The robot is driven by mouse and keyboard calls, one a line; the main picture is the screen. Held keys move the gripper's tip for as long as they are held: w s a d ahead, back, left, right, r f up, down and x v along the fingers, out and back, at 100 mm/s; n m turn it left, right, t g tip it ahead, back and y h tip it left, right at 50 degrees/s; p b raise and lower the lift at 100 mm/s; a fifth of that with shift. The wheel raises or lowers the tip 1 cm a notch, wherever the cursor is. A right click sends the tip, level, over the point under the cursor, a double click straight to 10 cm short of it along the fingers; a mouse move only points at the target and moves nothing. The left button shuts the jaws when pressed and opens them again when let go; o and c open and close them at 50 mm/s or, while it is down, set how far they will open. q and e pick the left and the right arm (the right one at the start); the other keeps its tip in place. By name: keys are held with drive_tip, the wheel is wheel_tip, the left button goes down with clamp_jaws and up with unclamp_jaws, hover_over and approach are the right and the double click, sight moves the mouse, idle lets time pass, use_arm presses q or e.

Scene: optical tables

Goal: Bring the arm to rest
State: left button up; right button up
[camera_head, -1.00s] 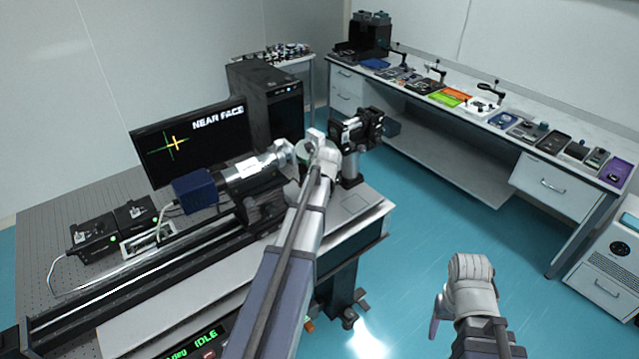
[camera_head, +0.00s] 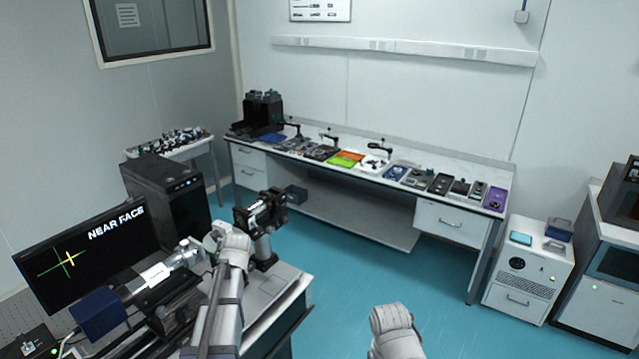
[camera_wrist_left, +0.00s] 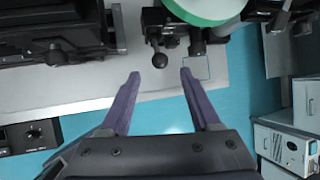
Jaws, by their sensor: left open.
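My left arm reaches in from the bottom left of the head view, and its wrist (camera_head: 229,243) is over the right end of the optical table. The left gripper (camera_wrist_left: 157,75) shows in the left wrist view with its two purple fingers spread and nothing between them. A black knobbed mount (camera_wrist_left: 160,50) and a green disc (camera_wrist_left: 205,8) lie just beyond the fingertips. My right arm (camera_head: 395,330) shows at the bottom of the head view over the blue floor; its gripper fingers are not visible.
A lens mount on a post (camera_head: 262,225) stands close to the left wrist. The monitor (camera_head: 85,252) and black computer tower (camera_head: 165,195) stand behind the optical table (camera_head: 280,290). A long bench (camera_head: 440,170) with trays and tools lines the back wall. The blue floor (camera_head: 355,265) between is clear.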

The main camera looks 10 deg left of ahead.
use_arm(q)
drive_tip(key=s+d+f+n+g+h+b, duration=0.1)
drive_tip(key=s+d+f+n+b, duration=0.3)
drive_tip(key=d, duration=0.6)
drive_tip(key=s+d+f+n+g+h+b, duration=0.1)
drive_tip(key=s+d+f+n+b, duration=0.3)
drive_tip(key=d, duration=0.7)
drive_tip(key=s+d+f+n+g+b, duration=0.1)
drive_tip(key=s+d+f+n+b, duration=0.1)
drive_tip(key=s+d+n, duration=0.3)
drive_tip(key=s+d+f+n+g+b, duration=0.1)
drive_tip(key=s+d+f+n, duration=0.4)
drive_tip(key=s, duration=0.6)
drive_tip(key=d+g, duration=0.1)
drive_tip(key=d, duration=0.1)
drive_tip(key=shift+s+d+f+n+h+b, duration=0.15)
drive_tip(key=shift+d+n+h+b, duration=0.15)
drive_tip(key=shift+d+h+b, duration=0.1)
